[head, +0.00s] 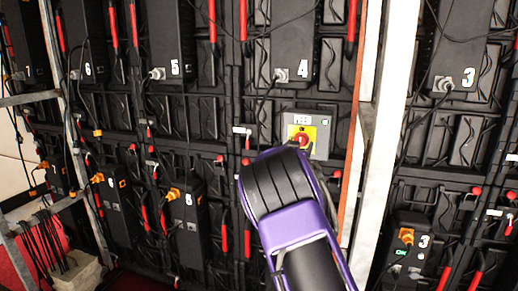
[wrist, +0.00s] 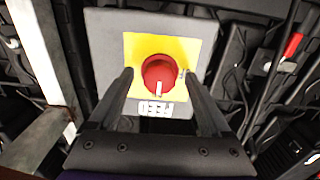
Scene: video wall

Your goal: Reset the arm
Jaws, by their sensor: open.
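A grey box (head: 318,122) with a yellow plate and a red knob (head: 301,139) is on the black video wall, behind my purple and black arm in the head view. In the wrist view the red knob (wrist: 160,75) sits on the yellow plate (wrist: 135,50), with a white mark on the knob pointing towards the gripper base and a label below it. My gripper (wrist: 158,78) is open, its two black fingers on either side of the knob. I cannot tell whether the fingers touch it. In the head view my arm hides the fingers.
Black numbered units (head: 291,60) with hanging cables cover the wall. A pale metal post (head: 381,130) stands just right of the box; it also shows at the left of the wrist view (wrist: 38,60). Metal framing and a stone block (head: 75,277) are at lower left.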

